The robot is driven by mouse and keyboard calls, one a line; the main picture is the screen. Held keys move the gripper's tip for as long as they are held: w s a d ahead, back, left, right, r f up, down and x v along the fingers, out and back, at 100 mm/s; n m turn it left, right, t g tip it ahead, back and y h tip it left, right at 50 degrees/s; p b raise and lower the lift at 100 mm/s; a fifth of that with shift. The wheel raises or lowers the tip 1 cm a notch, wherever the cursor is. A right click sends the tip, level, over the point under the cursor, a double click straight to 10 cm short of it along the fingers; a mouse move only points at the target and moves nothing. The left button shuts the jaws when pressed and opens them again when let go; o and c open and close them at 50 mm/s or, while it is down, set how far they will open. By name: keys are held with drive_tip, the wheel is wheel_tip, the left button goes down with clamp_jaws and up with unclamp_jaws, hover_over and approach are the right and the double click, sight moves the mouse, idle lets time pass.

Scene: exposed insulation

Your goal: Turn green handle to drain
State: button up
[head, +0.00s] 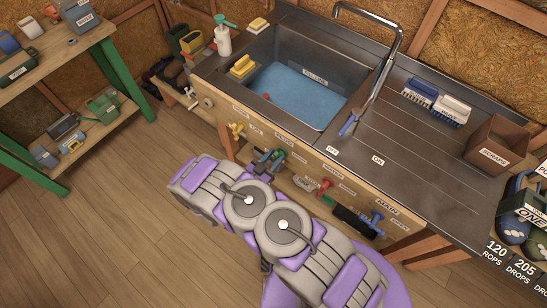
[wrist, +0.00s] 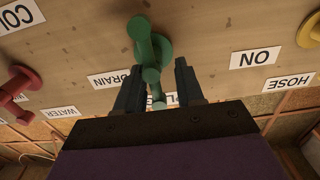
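The green handle (wrist: 152,52) sticks out from the wooden front panel in the wrist view, next to a "DRAIN" label (wrist: 122,79). My gripper (wrist: 160,75) is open, with one dark finger on each side of the handle's lower end. I cannot tell whether a finger touches it.
A red handle (wrist: 17,88) is at left and a yellow knob (wrist: 309,31) at right in the wrist view. A faucet (head: 390,60), brushes (head: 450,110) and a brown box (head: 495,142) stand on the counter. A green-framed shelf (head: 115,65) is at left; the floor (head: 100,215) before it is clear.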

drive_tip(key=shift+d, duration=0.45)
drive_tip(key=c, duration=0.5)
clamp_jaws()
drive_tip(key=shift+a+n, duration=0.2)
drive_tip(key=shift+n, duration=0.2)
drive_tip(key=shift+w+a+n+p, duration=0.1)
drive_tip(key=shift+n+p, duration=0.5)
drive_tip(key=shift+n, duration=0.5)
drive_tip(key=n, duration=0.4)
drive_tip(key=shift+w+a+f, duration=0.15)
drive_tip(key=shift+w+a, duration=0.05)
drive_tip(key=shift+a, duration=0.05)
drive_tip(key=n, duration=0.1)
drive_tip(key=n+b, duration=0.1)
drive_tip(key=n, duration=0.3)
drive_tip(key=shift+w+a+f+b, duration=0.15)
drive_tip(key=shift+f+b, duration=0.1)
drive_tip(key=shift+b, duration=0.15)
drive_tip(key=shift+a+f+n+b, duration=0.15)
drive_tip(key=shift+n+b, duration=0.15)
drive_tip(key=shift+n, duration=0.65)
drive_tip(key=shift+d+f+n+b, duration=0.1)
drive_tip(key=shift+n+b, duration=0.15)
drive_tip(key=shift+n, duration=0.7)
